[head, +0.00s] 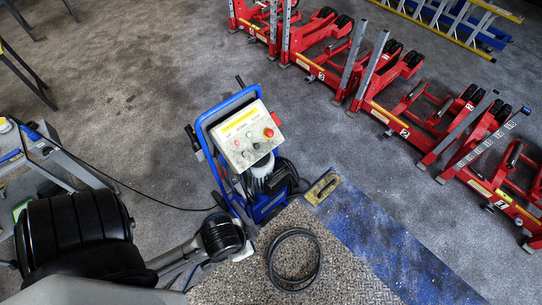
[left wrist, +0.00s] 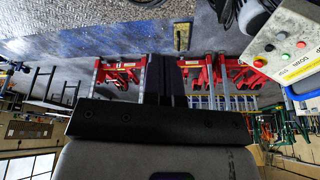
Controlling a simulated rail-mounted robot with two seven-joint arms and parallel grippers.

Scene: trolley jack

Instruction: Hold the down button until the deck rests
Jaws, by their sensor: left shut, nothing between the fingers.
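The control box (head: 248,135) is pale with a yellow label and several small buttons, on a blue-framed trolley unit (head: 226,118). A red mushroom button (head: 268,132) stands at its right side. In the left wrist view the box (left wrist: 285,40) is at the right edge, with green and red buttons and a label that reads like "DOWN" near its lower edge. My left gripper (left wrist: 172,85) is shut and empty, its fingers apart from the box and touching no button. In the head view my left arm ends just below the trolley unit. Which surface is the deck is unclear.
Several red wheeled jacks (head: 410,110) stand in a row at upper right. A coiled black hose (head: 295,260) lies on a speckled mat (head: 340,275) beside a blue strip (head: 390,240). A cable crosses the floor left of the trolley unit. Grey floor (head: 130,100) is clear at upper left.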

